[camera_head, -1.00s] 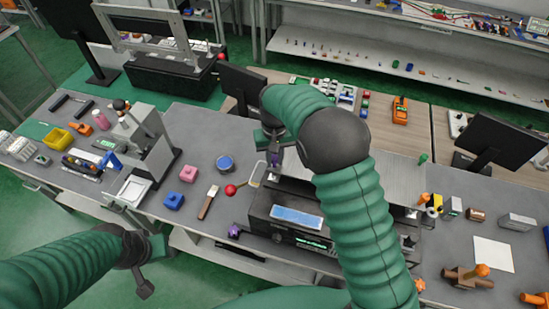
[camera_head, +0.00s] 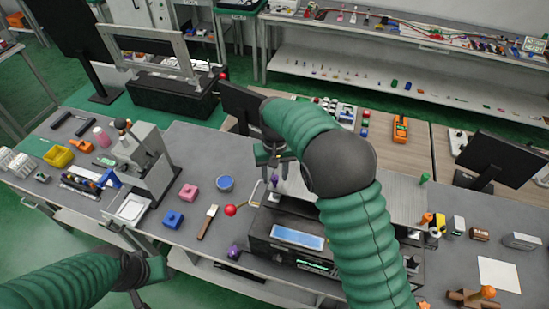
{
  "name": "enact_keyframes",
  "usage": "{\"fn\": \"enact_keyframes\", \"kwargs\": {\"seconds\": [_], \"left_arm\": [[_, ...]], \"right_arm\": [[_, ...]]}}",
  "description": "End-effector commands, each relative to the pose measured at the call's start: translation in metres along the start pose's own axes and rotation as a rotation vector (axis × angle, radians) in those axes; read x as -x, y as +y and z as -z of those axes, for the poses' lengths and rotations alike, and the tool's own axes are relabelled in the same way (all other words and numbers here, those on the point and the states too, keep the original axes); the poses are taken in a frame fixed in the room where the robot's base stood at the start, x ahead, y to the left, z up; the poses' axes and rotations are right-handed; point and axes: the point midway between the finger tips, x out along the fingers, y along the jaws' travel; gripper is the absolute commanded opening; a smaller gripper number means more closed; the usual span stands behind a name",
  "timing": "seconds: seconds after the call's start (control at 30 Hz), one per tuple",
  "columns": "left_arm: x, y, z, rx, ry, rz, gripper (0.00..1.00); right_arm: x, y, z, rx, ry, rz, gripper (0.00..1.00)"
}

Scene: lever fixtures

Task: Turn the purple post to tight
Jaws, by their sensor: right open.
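A small purple upright piece (camera_head: 274,182), which looks like the post, stands on the black and grey unit (camera_head: 262,226) just below my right gripper. A second purple part (camera_head: 233,252) shows at the unit's front left corner. My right gripper (camera_head: 273,158) is open above the first purple piece, its fingers pointing down; I cannot tell whether they touch it. My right arm hides much of the unit's top and right side. My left gripper (camera_head: 138,294) is low at the left, away from the unit, and its jaws are unclear.
A red ball-ended lever (camera_head: 230,211) sticks out at the unit's left. A monitor (camera_head: 243,108) stands behind.

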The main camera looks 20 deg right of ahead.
Motion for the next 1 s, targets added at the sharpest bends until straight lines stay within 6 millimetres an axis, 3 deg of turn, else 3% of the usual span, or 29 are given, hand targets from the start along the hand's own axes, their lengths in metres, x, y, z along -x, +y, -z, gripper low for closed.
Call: {"fn": "enact_keyframes", "kwargs": {"seconds": [0.3,0.5,0.67,1.0], "left_arm": [[-0.023,0.0,-0.005,0.0,0.0,0.0,0.36],[-0.024,0.0,-0.006,0.0,0.0,0.0,0.36],[-0.025,0.0,-0.006,0.0,0.0,0.0,0.36],[-0.025,0.0,-0.006,0.0,0.0,0.0,0.36]], "right_arm": [[0.09,0.0,0.003,-0.001,0.008,0.001,0.42],[0.134,-0.001,0.003,0.0,0.005,0.0,0.42],[0.147,0.0,0.003,-0.001,0.002,0.0,0.42],[0.148,0.0,0.002,-0.001,0.002,0.0,0.42]]}}
